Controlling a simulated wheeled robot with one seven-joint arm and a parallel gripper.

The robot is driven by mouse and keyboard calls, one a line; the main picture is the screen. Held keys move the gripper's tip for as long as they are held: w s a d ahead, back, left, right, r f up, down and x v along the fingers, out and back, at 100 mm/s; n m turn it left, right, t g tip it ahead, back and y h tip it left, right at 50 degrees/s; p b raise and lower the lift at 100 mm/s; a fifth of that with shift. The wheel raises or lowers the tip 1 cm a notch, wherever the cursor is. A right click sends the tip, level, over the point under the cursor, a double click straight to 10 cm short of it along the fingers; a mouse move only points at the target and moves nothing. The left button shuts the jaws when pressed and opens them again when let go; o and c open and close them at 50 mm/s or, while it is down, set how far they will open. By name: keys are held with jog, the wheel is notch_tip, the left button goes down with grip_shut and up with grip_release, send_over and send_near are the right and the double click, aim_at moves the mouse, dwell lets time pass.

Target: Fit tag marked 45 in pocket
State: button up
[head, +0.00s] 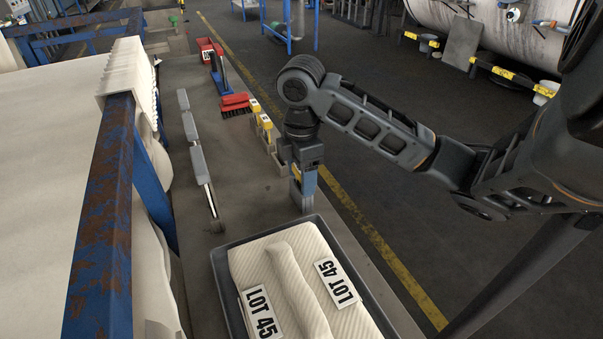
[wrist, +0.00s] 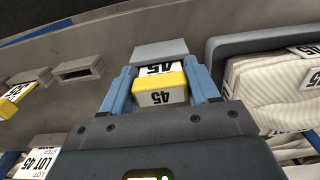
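My gripper (head: 303,200) points down at the right edge of the bench, just beyond the grey tray. In the wrist view its two blue fingers (wrist: 160,92) are closed on the sides of a yellow and white tag marked 45 (wrist: 160,98). A grey pocket (wrist: 160,50) lies directly beyond the tag, in line with it. I cannot tell whether the tag's far end is inside it. An empty grey pocket (wrist: 80,68) shows to its left. In the head view the held tag is mostly hidden by the fingers.
A grey tray (head: 220,275) holds folded cream cloth (head: 290,285) with LOT 45 labels. Other yellow-topped tags (head: 266,122) stand in the row behind my gripper. A red brush (head: 236,102) lies farther back. A rusty blue rail (head: 105,200) runs along the left.

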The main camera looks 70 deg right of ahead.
jog(key=o, duration=0.5)
jog(key=shift+c, duration=0.2)
jog(key=shift+r+p, duration=0.8)
jog(key=shift+r, duration=3.1)
